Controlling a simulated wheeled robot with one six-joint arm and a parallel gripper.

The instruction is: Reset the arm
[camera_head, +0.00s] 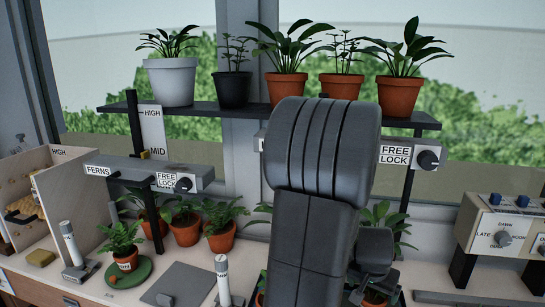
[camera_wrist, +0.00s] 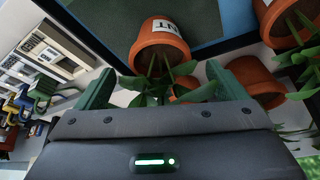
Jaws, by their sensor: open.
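My arm (camera_head: 320,160) stands upright in the middle of the head view and hides part of the shelf and bench behind it. In the wrist view my gripper (camera_wrist: 162,78) shows two green fingers spread wide apart. Beyond them is a tilted-looking terracotta pot (camera_wrist: 158,45) with a white label, its leaves reaching into the space between the fingers. I see no finger closed on it. The fingers cannot be made out clearly in the head view.
A shelf (camera_head: 115,106) bears several potted plants at the back. Below stand more terracotta pots (camera_head: 185,230). A labelled pot (camera_head: 126,262) sits on a green saucer (camera_head: 143,274) at left, near a grey mat (camera_head: 190,284). A control box (camera_head: 500,228) stands at right.

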